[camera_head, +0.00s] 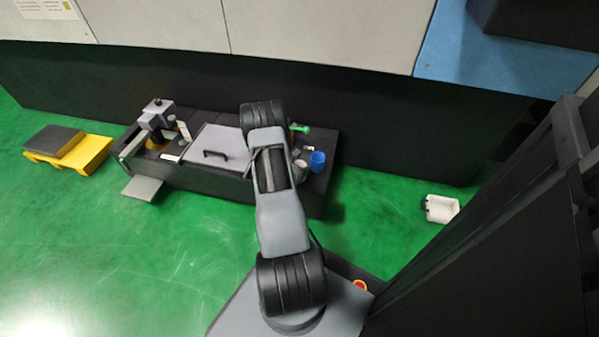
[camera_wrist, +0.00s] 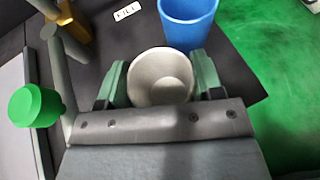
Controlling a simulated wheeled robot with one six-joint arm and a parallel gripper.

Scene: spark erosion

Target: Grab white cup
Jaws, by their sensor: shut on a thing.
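The white cup (camera_wrist: 160,78) sits between the two fingers of my gripper (camera_wrist: 160,85) in the wrist view. The fingers touch it on both sides, and my gripper is shut on it. I look down into its open, empty-looking mouth; its lower part is hidden by the gripper body. In the head view the white cup (camera_head: 301,164) shows only as a small pale patch beside my arm, and my gripper is mostly hidden there behind my arm.
A blue cup (camera_wrist: 187,22) stands just beyond the white cup, also seen in the head view (camera_head: 318,161). A green knob (camera_wrist: 35,106) on a grey rod is at the left. A label reading FILL (camera_wrist: 127,11) lies on the dark bench (camera_head: 230,188).

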